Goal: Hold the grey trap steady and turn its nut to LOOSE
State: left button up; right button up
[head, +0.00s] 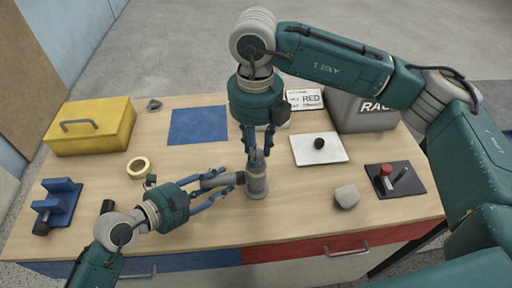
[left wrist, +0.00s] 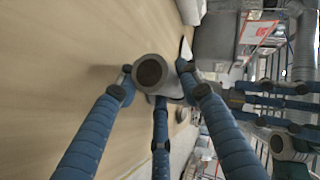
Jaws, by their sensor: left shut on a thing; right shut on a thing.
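The grey trap (head: 257,185) stands on the wooden table near the middle, with a side pipe (head: 211,182) pointing left. My left gripper (head: 226,182) is shut on the trap, its blue fingers around the side pipe. In the left wrist view the pipe's round dark end (left wrist: 151,72) faces me between the fingers. My right gripper (head: 258,152) comes down from above and is shut on the top of the trap. The nut is mostly hidden by its fingers, and I cannot read any LOOSE mark.
A yellow toolbox (head: 91,126) and a blue bracket (head: 57,205) stand at the left. A tape roll (head: 138,167) lies nearby. A blue mat (head: 198,125) is behind.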

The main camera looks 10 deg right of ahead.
pick_arm(q)
jog(key=shift+w+a+f, duration=0.1)
jog(key=shift+a, duration=0.1)
pick_arm(e)
jog(key=o, duration=1.1)
jog(key=shift+c, duration=0.2)
jog(key=shift+o, duration=0.5)
jog(key=shift+s, duration=0.1)
pick_arm(q)
jog(key=shift+d, duration=0.1)
pick_arm(e)
jog(key=shift+r, duration=0.1)
notch_tip(320, 180, up, 12)
